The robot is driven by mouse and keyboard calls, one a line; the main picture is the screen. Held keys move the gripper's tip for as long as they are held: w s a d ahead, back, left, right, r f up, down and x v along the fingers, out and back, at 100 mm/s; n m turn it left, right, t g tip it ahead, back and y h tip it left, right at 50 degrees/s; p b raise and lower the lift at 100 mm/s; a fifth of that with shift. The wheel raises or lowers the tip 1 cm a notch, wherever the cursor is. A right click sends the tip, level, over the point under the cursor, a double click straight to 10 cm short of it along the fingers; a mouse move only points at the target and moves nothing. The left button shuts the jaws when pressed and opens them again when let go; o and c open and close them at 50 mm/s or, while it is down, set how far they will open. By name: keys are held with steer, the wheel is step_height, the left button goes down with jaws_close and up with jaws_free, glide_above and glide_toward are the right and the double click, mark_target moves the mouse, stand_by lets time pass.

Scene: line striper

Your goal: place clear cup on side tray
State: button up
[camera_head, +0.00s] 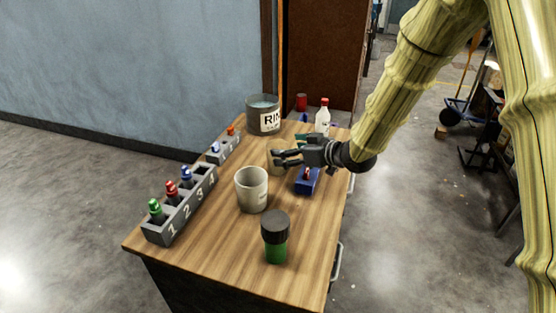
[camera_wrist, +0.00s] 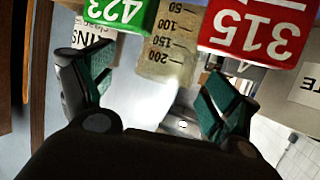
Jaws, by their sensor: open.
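My gripper (camera_head: 278,157) reaches in from the right over the wooden cart top, with its fingers pointing left. It is open; both green-padded fingers show apart in the wrist view (camera_wrist: 152,80). A translucent measuring cup with marks from 50 to 200 (camera_wrist: 173,48) appears upside down in the wrist view, between and beyond the fingertips with gaps on both sides. In the head view the clear cup (camera_head: 274,165) is faint and partly hidden by the gripper. I cannot tell for sure which thing is the side tray.
A white cup (camera_head: 251,190) and a black-lidded green jar (camera_head: 275,238) stand nearer. A numbered grey rack (camera_head: 182,207) lines the left edge. A small blue holder (camera_head: 307,183) is below my gripper. A grey rinse pot (camera_head: 262,115) and white bottle (camera_head: 322,117) stand behind.

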mark_target(270, 148)
steer(key=shift+s+a+r, duration=0.1)
steer(key=shift+a, duration=0.35)
steer(key=x, duration=0.4)
steer(key=shift+d, duration=0.15)
steer(key=shift+s, duration=0.15)
steer(key=c, duration=1.2)
